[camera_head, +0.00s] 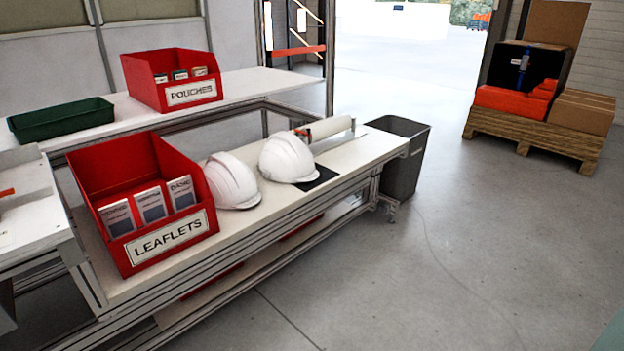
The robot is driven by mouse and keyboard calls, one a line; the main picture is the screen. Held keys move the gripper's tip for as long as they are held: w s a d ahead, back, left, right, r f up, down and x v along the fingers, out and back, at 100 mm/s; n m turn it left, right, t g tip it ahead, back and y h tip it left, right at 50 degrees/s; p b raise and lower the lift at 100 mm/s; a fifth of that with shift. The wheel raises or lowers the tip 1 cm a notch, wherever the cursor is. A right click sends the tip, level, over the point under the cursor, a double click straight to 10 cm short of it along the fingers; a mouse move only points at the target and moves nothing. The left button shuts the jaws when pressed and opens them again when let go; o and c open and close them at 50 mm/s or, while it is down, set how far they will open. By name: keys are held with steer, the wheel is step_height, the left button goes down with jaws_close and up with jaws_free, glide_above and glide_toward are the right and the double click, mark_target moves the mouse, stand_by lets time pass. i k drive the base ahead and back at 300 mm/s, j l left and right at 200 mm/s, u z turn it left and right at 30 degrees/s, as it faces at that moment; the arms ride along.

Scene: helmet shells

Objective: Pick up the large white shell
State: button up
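Two white helmet shells sit side by side on the near workbench, to the right of the red leaflets bin. The left shell (231,182) is close to the bin and appears slightly tilted. The right shell (287,158) rests partly over a dark flat pad (318,178). They look close in size, and I cannot tell for sure which is the large one. My gripper is not in view.
The red leaflets bin (165,240) fills the bench's left part. A white roll (325,128) lies behind the shells. A grey waste bin (404,150) stands past the bench end. A red pouches bin (172,80) and green tray (60,120) sit behind.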

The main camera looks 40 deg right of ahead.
mark_target(283, 158)
steer(key=i+l+z, duration=0.7)
